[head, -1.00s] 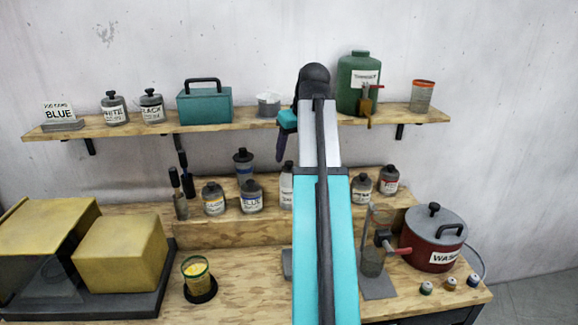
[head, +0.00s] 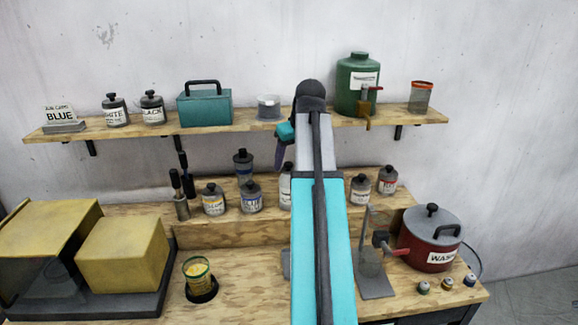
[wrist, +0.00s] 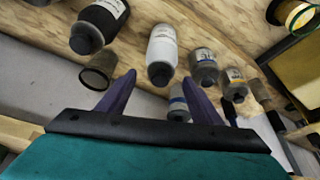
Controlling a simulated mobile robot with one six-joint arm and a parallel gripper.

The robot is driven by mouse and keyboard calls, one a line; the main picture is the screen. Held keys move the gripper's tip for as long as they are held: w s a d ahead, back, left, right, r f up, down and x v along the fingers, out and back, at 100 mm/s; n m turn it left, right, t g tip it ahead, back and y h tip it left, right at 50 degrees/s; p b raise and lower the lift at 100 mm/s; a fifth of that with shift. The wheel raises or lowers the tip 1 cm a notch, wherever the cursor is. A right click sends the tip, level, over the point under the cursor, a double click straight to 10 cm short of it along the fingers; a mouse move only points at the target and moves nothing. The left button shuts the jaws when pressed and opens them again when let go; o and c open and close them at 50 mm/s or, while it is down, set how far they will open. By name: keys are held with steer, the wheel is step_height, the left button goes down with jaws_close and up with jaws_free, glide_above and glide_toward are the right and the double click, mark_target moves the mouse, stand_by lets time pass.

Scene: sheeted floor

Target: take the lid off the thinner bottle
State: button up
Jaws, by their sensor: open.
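A slim bottle with a white label and dark cap (head: 286,185) stands on the low riser, partly hidden behind my arm. It looks taller and narrower than its neighbours in the wrist view (wrist: 162,45), but its label is not readable. My gripper (wrist: 160,79) is open and empty, with its two purple fingers apart. In the wrist view the slim bottle's cap shows between and just beyond the fingertips; I cannot tell the exact gap. In the head view the gripper (head: 280,155) hangs above the riser, with one dark finger showing.
Bottles with a yellow label (head: 213,203) and a blue label (head: 251,201) stand to the left on the riser. A grey-labelled bottle (head: 360,192) and a red-labelled bottle (head: 388,183) stand to the right. A green canister (head: 358,70) stands on the upper shelf (head: 240,125).

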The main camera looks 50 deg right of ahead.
steer(key=shift+x, duration=0.9)
steer(key=c, duration=1.1)
